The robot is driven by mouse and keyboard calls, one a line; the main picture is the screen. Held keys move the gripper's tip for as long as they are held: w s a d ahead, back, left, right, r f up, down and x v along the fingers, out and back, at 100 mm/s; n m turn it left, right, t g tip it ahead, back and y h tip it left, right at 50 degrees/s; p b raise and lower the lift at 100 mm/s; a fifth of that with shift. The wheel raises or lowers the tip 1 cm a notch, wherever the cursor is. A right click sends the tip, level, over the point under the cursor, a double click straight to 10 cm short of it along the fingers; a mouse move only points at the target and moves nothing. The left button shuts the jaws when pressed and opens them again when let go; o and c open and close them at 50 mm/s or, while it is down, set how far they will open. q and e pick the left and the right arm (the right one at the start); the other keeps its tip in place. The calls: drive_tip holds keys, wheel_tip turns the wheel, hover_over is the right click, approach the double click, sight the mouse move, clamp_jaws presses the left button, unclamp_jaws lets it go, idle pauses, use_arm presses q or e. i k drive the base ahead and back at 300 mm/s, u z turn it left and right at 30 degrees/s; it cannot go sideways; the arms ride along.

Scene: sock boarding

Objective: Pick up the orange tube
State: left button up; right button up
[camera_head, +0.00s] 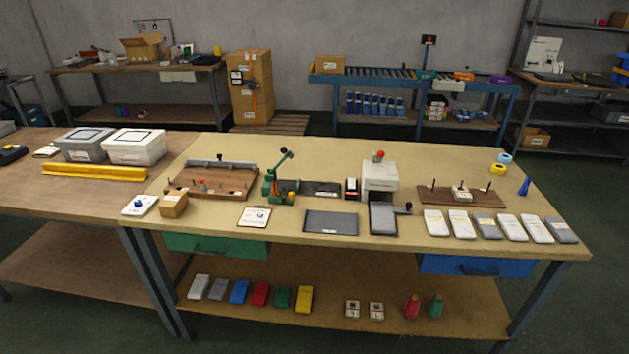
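No thing is clearly recognisable as an orange tube. A long yellow-orange bar (95,172) lies on the left table, in front of two lidded boxes; I cannot tell if it is a tube. A small orange item (463,76) sits on the blue roller bench at the back, too small to make out. Neither of my grippers is in view.
The main workbench (330,152) holds a wooden fixture (212,181), a green hand press (280,177), a grey-white machine (380,178) and a row of several flat packs (498,227). Lidded boxes (136,146) stand on the left table. The bench's back strip is clear.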

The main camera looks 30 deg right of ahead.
sight(274, 187)
drive_tip(key=z, duration=0.9)
drive_tip(key=i, duration=0.8)
drive_tip(key=z, duration=0.9)
